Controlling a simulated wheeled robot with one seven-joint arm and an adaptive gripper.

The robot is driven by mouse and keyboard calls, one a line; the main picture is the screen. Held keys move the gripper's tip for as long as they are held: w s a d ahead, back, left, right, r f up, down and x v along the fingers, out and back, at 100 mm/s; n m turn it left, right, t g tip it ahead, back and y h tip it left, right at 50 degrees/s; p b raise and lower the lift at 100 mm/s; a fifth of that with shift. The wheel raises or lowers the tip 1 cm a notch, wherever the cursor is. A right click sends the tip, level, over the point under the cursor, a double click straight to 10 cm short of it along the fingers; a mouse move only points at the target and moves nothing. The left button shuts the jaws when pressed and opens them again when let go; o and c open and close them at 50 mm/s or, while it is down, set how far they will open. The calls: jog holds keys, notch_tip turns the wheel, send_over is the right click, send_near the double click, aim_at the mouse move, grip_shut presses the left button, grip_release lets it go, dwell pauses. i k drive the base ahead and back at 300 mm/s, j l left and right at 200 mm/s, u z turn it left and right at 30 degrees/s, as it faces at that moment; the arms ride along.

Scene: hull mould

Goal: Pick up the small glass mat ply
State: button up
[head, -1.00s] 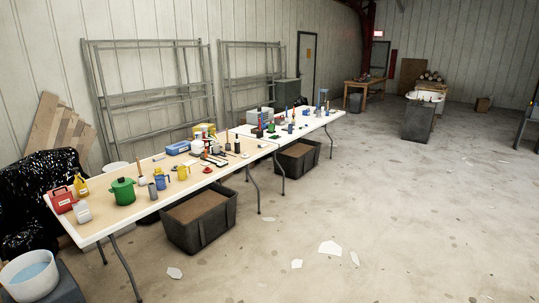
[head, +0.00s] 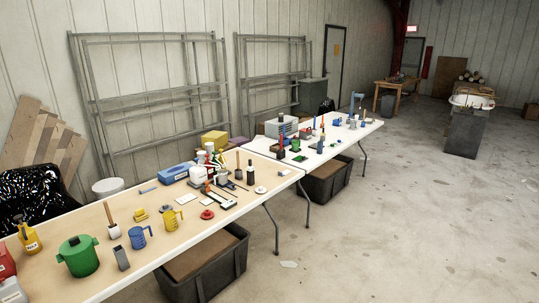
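I cannot tell for certain which thing is the small glass mat ply. Small flat white pieces lie on the near long table (head: 85,218): one white square (head: 186,198) lies near the middle, behind the yellow jug. My gripper is not in view.
A green pot (head: 78,256), blue jug (head: 140,237) and yellow jug (head: 173,219) crowd the near table. A dark crate (head: 225,268) stands beneath it. A second table (head: 345,133) continues behind. Open concrete floor (head: 420,220) lies to the right.

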aim_at(285, 172)
jog(key=i+l+z, duration=0.1)
jog(key=i+z, duration=0.15)
jog(key=i, duration=0.9)
jog(key=i+j+z, duration=0.1)
jog(key=i+z, duration=0.15)
jog(key=i, duration=0.95)
jog(key=i+u, duration=0.5)
jog(key=i+l+u, duration=0.1)
jog(key=i+u, duration=0.35)
jog(key=i+l+u, duration=0.3)
jog(key=i+u, duration=0.2)
jog(key=i+l+u, duration=0.45)
jog(key=u, duration=0.15)
jog(key=i+l, duration=0.05)
jog(key=i, duration=0.05)
